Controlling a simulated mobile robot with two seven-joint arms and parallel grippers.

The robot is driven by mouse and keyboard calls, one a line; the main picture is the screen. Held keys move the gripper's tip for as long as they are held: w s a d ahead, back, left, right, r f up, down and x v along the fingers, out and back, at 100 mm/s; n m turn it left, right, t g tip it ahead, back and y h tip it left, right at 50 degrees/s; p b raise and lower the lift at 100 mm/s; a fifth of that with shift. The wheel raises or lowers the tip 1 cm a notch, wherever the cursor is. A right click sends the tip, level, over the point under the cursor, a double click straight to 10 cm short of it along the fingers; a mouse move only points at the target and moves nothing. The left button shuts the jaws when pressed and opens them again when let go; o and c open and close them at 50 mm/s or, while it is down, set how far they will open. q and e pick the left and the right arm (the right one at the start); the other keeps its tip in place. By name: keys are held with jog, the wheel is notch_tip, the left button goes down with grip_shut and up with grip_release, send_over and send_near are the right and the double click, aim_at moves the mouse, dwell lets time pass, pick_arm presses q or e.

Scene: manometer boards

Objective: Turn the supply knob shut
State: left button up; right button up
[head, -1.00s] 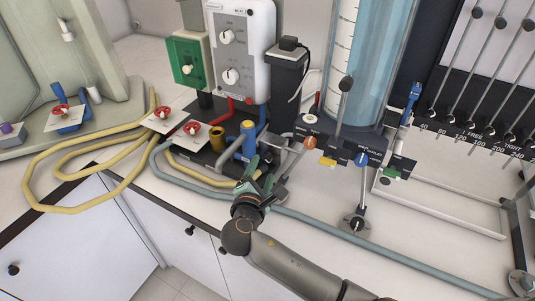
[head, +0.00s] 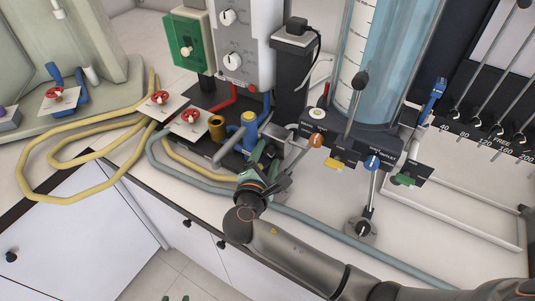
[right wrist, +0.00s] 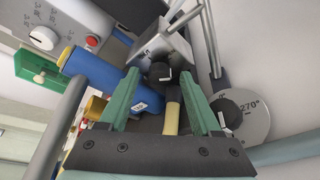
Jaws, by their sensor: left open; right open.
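I cannot tell which knob is the supply knob. In the head view, an orange knob (head: 316,140) and a blue knob (head: 372,162) sit at the base of the water column. My right gripper (head: 266,156) is open, beside the blue cylinder (head: 249,130) and left of the orange knob. In the right wrist view, the right gripper (right wrist: 161,78) has its fingers apart around the line to a black knob (right wrist: 158,73); contact is not clear. The blue cylinder (right wrist: 98,78) lies left of the fingers. My left gripper (head: 175,298) shows only its tips, apart, at the bottom edge.
Red valve handles (head: 189,115) stand on white cards at left, with yellow hoses (head: 90,188) looping below. A grey-blue hose (head: 330,232) runs along the counter front. A grey disc marked 270° (right wrist: 240,117) lies right of the fingers. The tall water column (head: 376,65) stands behind.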

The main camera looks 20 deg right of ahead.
grip_shut()
dwell(0.4)
jog(key=shift+s+f+m+t+b, duration=0.1)
jog(key=shift+f+m+t+b, duration=0.3)
jog(key=shift+m+b, duration=0.4)
jog(key=shift+r+m+b, duration=0.2)
jog(key=shift+m+b, duration=0.1)
jog(key=shift+b, duration=0.1)
jog(key=shift+r, duration=0.1)
